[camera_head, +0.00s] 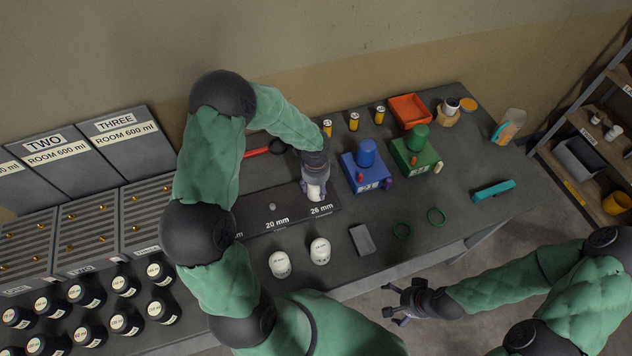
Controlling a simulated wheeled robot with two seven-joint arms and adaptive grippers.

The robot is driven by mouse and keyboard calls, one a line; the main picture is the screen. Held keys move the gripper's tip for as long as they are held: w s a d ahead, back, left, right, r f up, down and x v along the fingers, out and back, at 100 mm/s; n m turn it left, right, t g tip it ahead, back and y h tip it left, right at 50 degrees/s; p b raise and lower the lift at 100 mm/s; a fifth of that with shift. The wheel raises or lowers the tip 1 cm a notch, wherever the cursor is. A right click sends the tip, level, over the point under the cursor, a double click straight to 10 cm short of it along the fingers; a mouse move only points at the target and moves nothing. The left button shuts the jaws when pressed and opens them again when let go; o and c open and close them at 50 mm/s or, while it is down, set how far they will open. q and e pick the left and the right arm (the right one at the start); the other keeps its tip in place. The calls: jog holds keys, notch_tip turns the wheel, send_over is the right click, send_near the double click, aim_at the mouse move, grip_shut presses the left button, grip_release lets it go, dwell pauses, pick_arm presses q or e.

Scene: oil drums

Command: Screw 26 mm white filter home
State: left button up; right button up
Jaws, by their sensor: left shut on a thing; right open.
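My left gripper (315,185) points down at the 26 mm end of a dark plate (255,217) on the workbench. It is shut on a white filter (316,194), which stands at the spot by the "26 mm" label. The gripper hides the filter's top, and I cannot tell how deep it sits. The plate also carries a "20 mm" label with a small bare stud (272,207). Two other white filters, one on the left (280,265) and one on the right (320,251), stand in front of the plate. My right gripper (398,303) is open and empty, off the bench's front edge.
A blue unit (366,176) and a green unit (416,155) stand right of the plate. Several black drums (124,323) crowd the lower left. A shelf (590,150) stands right.

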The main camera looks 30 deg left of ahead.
pick_arm(q)
jog(key=shift+w+r+m, duration=0.15)
jog(key=shift+r+m, duration=0.1)
jog(key=shift+m, duration=0.15)
jog(key=shift+a+f, duration=0.1)
jog(key=shift+f, duration=0.05)
pick_arm(e)
jog(key=shift+r, duration=0.45)
pick_arm(q)
jog(key=m+p, duration=0.5)
jog(key=shift+w+r, duration=0.1)
jog(key=shift+r, duration=0.15)
jog(key=shift+m, duration=0.5)
jog(key=shift+f+m+p, duration=0.15)
jog(key=shift+m+p, duration=0.15)
jog(key=shift+p, duration=0.1)
jog(key=shift+w, duration=0.1)
pick_arm(e)
notch_tip(320, 180, up, 5)
jog(key=shift+r, duration=0.15)
